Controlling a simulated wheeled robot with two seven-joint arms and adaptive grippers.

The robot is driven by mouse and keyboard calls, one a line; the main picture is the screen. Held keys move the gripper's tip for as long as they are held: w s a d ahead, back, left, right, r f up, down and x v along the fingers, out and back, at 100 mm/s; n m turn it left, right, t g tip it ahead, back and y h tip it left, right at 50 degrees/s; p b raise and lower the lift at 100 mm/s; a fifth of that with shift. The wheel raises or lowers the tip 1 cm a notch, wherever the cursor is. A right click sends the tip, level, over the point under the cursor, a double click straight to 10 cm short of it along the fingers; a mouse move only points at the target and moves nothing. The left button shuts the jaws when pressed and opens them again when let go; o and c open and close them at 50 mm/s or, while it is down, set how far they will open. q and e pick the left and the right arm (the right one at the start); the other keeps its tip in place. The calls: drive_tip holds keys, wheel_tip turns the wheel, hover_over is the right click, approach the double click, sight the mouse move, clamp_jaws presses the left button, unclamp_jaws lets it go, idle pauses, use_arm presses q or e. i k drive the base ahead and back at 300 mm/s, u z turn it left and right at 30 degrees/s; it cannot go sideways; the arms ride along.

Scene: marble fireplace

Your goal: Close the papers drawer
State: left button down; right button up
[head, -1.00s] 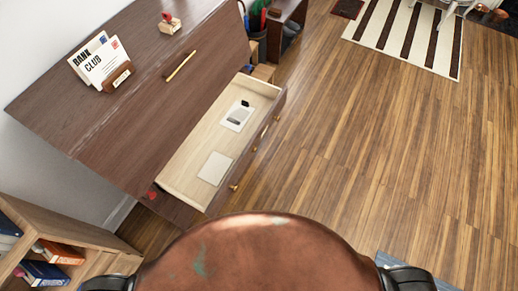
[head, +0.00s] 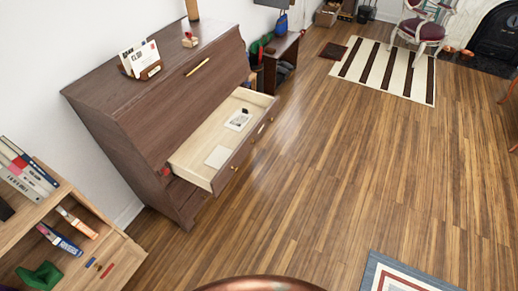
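The papers drawer (head: 194,163) is pulled out of the dark wooden cabinet (head: 150,115), in the left middle of the head view. Its inside is pale wood. A printed paper with a small dark object on it (head: 238,121) lies toward the far end. A blank pale sheet (head: 217,157) lies toward the near end. The drawer front faces the open floor on the right and has small brass knobs (head: 236,168). Neither of my grippers is in the head view.
A light wooden bookshelf (head: 75,235) with books stands at the lower left. The wood floor (head: 310,170) right of the drawer is clear. A bordered rug (head: 390,278) lies at the lower right, a striped rug (head: 390,72) further back. A chair (head: 423,30) stands near the fireplace (head: 497,38).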

sight(188, 161)
drive_tip(key=z, duration=0.8)
drive_tip(key=i, duration=1.7)
drive_tip(key=u, duration=0.5)
